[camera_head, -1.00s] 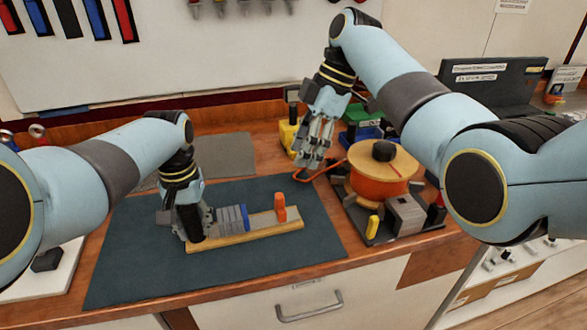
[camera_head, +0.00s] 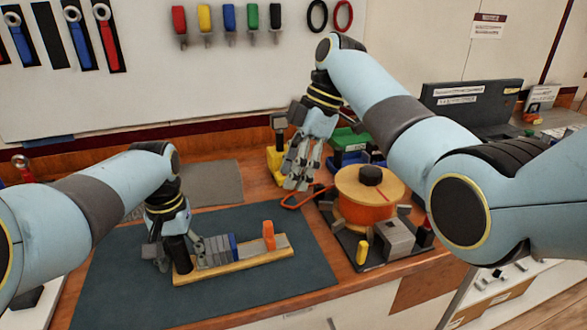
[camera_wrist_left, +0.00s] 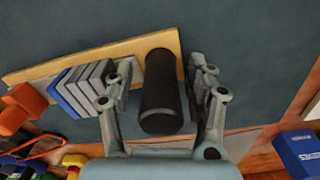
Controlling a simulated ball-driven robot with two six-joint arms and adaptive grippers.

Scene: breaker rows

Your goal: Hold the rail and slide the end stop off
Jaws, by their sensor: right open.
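The wooden rail board (camera_head: 255,259) lies on the dark mat, with a black post (camera_head: 180,254) upright at its left end. Several grey blocks and a blue block (camera_head: 233,245) stand in a row on it. The orange end stop (camera_head: 268,235) stands upright right of them, with a gap between. My left gripper (camera_wrist_left: 160,75) is open, its fingers on either side of the black post (camera_wrist_left: 160,100), with small gaps visible. My right gripper (camera_head: 298,182) is open and empty, above the table behind the end stop, apart from it.
An orange spool (camera_head: 368,200) on a dark base stands right of the mat (camera_head: 110,285), with a grey block and a yellow piece in front. Yellow, green and blue items stand behind. Tools hang on the wall. The mat's front part is clear.

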